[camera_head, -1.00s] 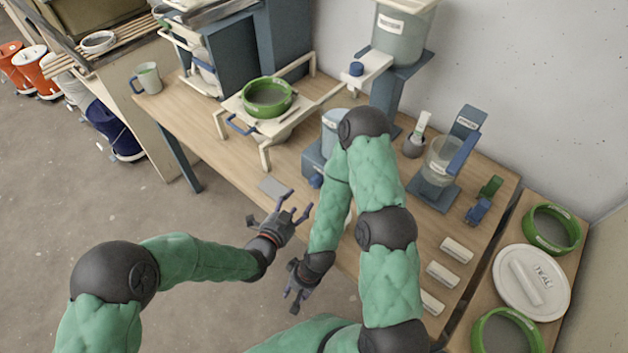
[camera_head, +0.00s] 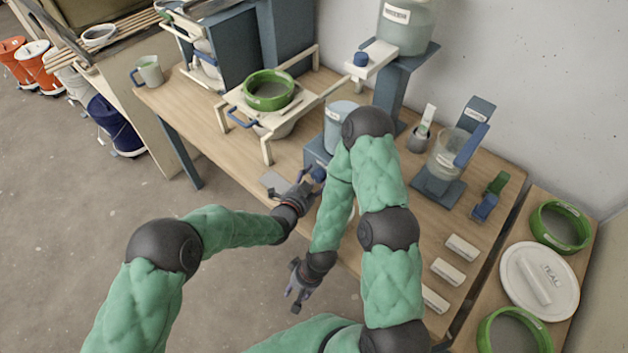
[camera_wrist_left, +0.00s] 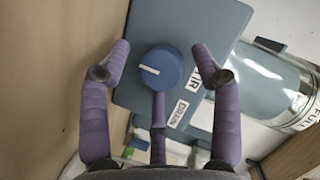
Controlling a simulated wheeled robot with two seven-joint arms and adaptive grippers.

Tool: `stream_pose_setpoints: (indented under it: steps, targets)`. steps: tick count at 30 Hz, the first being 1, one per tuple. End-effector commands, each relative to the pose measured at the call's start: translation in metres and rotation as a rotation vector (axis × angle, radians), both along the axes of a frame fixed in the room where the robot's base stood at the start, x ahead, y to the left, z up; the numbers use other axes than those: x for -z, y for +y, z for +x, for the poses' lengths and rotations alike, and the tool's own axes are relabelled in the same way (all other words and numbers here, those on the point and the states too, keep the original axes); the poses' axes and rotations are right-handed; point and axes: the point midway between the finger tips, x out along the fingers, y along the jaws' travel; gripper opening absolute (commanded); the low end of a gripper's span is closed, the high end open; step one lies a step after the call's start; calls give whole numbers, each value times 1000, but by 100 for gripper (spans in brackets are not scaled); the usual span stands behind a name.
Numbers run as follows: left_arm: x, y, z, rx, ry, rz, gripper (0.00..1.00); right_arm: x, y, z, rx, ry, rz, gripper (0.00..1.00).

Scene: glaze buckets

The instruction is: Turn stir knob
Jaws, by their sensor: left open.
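The stir knob is a round blue knob (camera_wrist_left: 160,67) with a white pointer line, on the face of a blue-grey stirrer base (camera_wrist_left: 150,25). In the left wrist view it sits between the spread fingers of my left gripper (camera_wrist_left: 161,72), which is open around it; I cannot tell whether a finger touches it. In the head view my left gripper (camera_head: 308,180) is at the knob (camera_head: 318,173), in front of the base (camera_head: 318,152), which carries a blue-grey container (camera_head: 340,118). My right gripper (camera_head: 296,284) hangs low by the table's front edge; its opening is unclear.
My right arm crosses in front of the table (camera_head: 395,165). A white stand with a green sieve (camera_head: 269,90) is left of the base. A scale with a clear container (camera_head: 448,152) stands to the right. White blocks (camera_head: 446,270) lie near the front edge.

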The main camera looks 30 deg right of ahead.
Motion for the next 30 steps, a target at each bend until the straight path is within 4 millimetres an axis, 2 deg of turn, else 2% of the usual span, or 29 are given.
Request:
stream_pose_setpoints:
  steps: [2,3,8,30]
  targets:
    - [0,0,0,0,0,0,64,0,0,0,0,0,0,40]
    - [0,0,0,0,0,0,58,0,0,0,0,0,0,40]
    - [0,0,0,-1,-1,0,13,0,0,0,0,0,0,40]
    - [-2,2,3,-6,23,-13,11,1,0,0,0,0,0,40]
